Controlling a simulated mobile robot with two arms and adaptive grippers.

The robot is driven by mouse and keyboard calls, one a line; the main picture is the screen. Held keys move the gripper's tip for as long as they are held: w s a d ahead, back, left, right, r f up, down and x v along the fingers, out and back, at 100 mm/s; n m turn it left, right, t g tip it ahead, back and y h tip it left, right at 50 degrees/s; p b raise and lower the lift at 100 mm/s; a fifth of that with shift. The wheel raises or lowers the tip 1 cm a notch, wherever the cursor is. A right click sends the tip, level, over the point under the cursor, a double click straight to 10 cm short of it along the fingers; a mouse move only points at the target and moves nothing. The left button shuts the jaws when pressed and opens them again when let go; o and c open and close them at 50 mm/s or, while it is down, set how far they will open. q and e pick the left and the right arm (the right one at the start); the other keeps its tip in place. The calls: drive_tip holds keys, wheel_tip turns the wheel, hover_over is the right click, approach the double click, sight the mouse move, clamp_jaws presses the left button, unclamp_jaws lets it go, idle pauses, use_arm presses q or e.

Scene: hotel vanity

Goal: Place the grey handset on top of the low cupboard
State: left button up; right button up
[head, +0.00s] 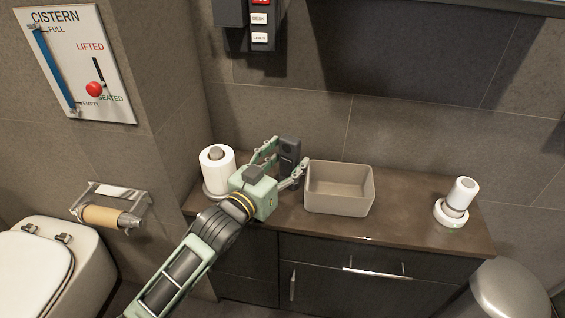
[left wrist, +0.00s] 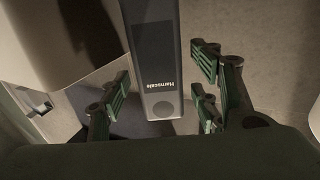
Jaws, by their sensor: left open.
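The grey handset (head: 289,152) is a dark upright block at the back of the low cupboard (head: 405,222), between a paper roll and a bin. Whether its lower end rests on the top is hidden in the head view. My left gripper (head: 283,168) reaches in from the front with its fingers open on either side of the handset. In the left wrist view, the handset (left wrist: 155,75) lies between the spread fingers (left wrist: 163,98), with a visible gap on both sides. My right gripper is not in view.
A white paper roll (head: 217,160) stands left of my gripper, and an open beige bin (head: 340,205) is close on its right. A white device (head: 456,197) stands near the right end. The top is clear between the bin and that device.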

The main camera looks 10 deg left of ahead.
use_arm(q)
drive_tip(key=v, duration=0.2)
drive_tip(key=shift+s+a+r+p, duration=0.15)
drive_tip(key=shift+s+p, duration=0.2)
drive_tip(key=p+v, duration=0.1)
drive_tip(key=v, duration=0.8)
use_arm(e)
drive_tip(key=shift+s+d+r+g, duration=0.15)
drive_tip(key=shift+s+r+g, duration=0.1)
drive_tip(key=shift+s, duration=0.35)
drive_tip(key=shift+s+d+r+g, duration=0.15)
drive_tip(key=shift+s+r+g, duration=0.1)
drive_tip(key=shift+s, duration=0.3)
use_arm(q)
drive_tip(key=shift+s, duration=0.1)
